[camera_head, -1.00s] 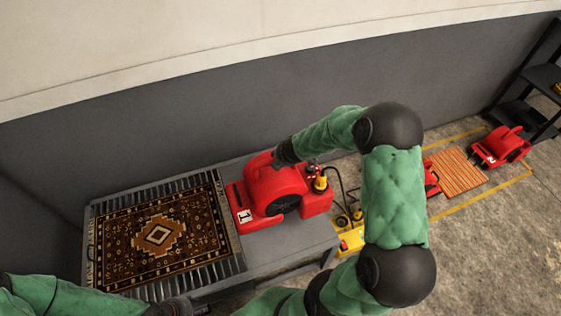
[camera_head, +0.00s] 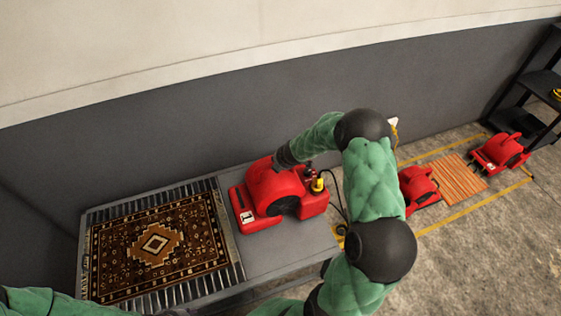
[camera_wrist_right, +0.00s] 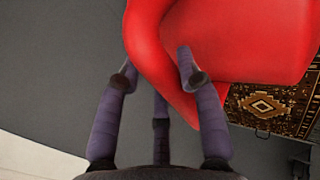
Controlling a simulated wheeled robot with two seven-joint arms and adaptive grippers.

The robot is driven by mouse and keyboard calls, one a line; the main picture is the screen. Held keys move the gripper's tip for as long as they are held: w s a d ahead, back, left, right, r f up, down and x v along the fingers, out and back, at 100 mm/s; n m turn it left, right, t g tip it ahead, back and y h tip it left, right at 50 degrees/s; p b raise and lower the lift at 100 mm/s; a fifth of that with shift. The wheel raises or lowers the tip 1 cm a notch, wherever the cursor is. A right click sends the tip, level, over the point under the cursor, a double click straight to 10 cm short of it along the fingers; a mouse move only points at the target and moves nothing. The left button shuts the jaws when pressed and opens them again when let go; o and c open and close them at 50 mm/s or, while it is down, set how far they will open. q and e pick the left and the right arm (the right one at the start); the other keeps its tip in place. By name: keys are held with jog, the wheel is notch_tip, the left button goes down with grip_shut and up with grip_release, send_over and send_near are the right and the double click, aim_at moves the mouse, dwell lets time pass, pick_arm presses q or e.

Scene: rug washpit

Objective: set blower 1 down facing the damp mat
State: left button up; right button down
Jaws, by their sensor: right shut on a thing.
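Blower 1 (camera_head: 275,193), a red blower, is at the grey table beside the patterned mat, its pale-labelled end toward that mat. I cannot tell whether its base touches the tabletop. My right gripper (camera_head: 284,158) is shut on its top handle. In the right wrist view the fingers (camera_wrist_right: 158,75) are around the red handle of the blower (camera_wrist_right: 240,40). The brown and black patterned mat (camera_head: 150,245) lies flat on a slatted rack at the left; it also shows in the right wrist view (camera_wrist_right: 262,105). Of my left gripper only a dark part (camera_head: 172,312) shows at the bottom edge.
The grey table (camera_head: 290,238) has bare room in front of the blower. A dark wall (camera_head: 150,155) runs behind. A yellow fitting (camera_head: 318,184) and black cord are at the blower's right. Floor blowers (camera_head: 418,188) (camera_head: 502,151) flank an orange striped mat (camera_head: 459,178). A black shelf (camera_head: 540,80) stands far right.

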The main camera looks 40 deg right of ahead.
jog(key=shift+w+d+f+b, duration=0.2)
jog(key=shift+f+b, duration=0.3)
jog(key=shift+f, duration=0.1)
jog(key=shift+w+d+f+b, duration=0.15)
jog(key=shift+f+b, duration=0.35)
jog(key=shift+f, duration=0.05)
jog(key=c, duration=1.2)
grip_release()
jog(key=shift+s+a+f, duration=0.25)
jog(key=shift+s+f, duration=0.05)
jog(key=shift+f, duration=0.15)
jog(key=o, duration=0.4)
jog(key=shift+r, duration=0.1)
